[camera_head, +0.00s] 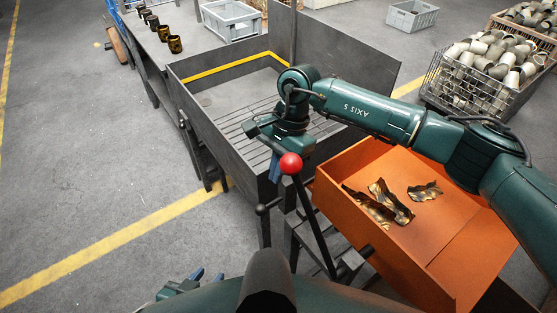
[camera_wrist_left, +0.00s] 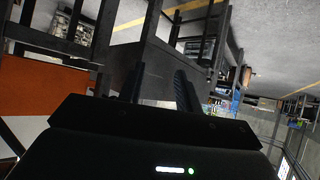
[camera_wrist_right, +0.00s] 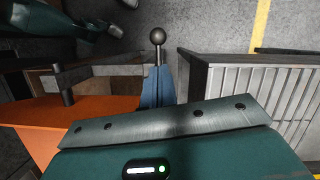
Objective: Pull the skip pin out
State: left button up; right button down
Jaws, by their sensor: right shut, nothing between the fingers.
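The orange skip (camera_head: 455,235) stands at the right with crumpled scrap in it. A dark round knob (camera_head: 262,210) on a short stem sticks out beside the skip's stand; it looks like the skip pin. In the right wrist view a dark ball knob (camera_wrist_right: 157,36) shows just beyond my fingertips, probably the same one. My right gripper (camera_head: 275,172) is shut and empty, above the knob; its blue fingers (camera_wrist_right: 157,84) are together. My left gripper (camera_head: 207,276) is low at the bottom edge, apart from the skip; its fingers (camera_wrist_left: 157,82) stand apart with nothing between.
A lever with a red ball (camera_head: 290,163) rises close beside my right gripper. A grey steel bench with a tray (camera_head: 205,140) stands behind it. Wire baskets of metal parts (camera_head: 438,82) are at the far right. The floor at the left is clear.

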jog(key=p+x, duration=0.1)
jog(key=x, duration=0.5)
pick_arm(q)
jog(key=shift+s+a+f+g, duration=0.2)
jog(key=shift+s+a+g, duration=0.05)
jog(key=shift+a+g, duration=0.1)
jog(key=shift+f, duration=0.1)
jog(key=b, duration=0.2)
jog(key=t+b, duration=0.1)
jog(key=shift+w+d+h+b, duration=0.15)
jog(key=shift+d+h+b, duration=0.15)
jog(key=shift+b, duration=0.1)
pick_arm(e)
jog(key=s+a, duration=0.1)
jog(key=a, duration=0.1)
jog(key=s+a, duration=0.2)
jog(key=shift+a, duration=0.1)
